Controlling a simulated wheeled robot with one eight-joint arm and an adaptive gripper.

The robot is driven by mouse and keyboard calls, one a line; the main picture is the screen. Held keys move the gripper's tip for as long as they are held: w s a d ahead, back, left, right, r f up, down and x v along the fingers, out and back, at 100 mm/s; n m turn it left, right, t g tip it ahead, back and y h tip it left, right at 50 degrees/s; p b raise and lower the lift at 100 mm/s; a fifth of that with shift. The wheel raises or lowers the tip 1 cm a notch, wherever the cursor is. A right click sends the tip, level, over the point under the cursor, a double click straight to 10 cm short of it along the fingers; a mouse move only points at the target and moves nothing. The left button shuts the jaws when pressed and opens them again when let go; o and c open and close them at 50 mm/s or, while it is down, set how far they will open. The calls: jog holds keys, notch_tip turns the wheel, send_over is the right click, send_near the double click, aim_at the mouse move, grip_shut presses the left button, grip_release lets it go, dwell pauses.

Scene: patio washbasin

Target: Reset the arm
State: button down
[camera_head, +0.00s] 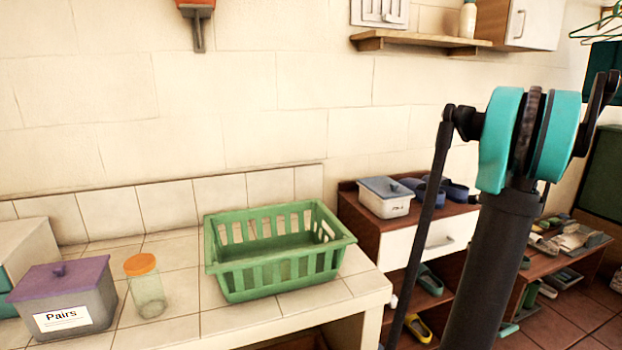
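My arm rises on the right of the head view, with teal joint covers and dark links. It stands in front of the shoe shelves. My gripper is not clearly visible; the arm runs out of the frame at the right and bottom edges. Whether it holds anything cannot be seen.
A tiled counter (175,325) holds an empty-looking green basket (275,278), an orange-lidded jar (147,290) and a purple-lidded box labelled Pairs (65,298). A brown shelf unit (440,238) carries a grey-lidded box (386,200) and shoes. A wall shelf (415,40) is above.

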jog(key=s+a+f+n, duration=0.1)
jog(key=s+a+n, duration=0.3)
jog(key=a+n, duration=0.45)
jog(key=s+a+f+n, duration=0.2)
jog(key=s+a+n, duration=0.3)
jog(key=a, duration=0.7)
jog(key=s+a+f+n, duration=0.3)
jog(key=s+a+n, duration=0.3)
jog(key=s+n, duration=0.1)
jog(key=s+a+f+n+h, duration=0.1)
jog(key=s+a+f+n, duration=0.2)
jog(key=s+a+n, duration=0.3)
jog(key=s+n, duration=0.1)
jog(key=n, duration=0.2)
jog(key=shift+a+f+n, duration=0.3)
jog(key=shift+f+n, duration=0.05)
jog(key=shift+f, duration=0.05)
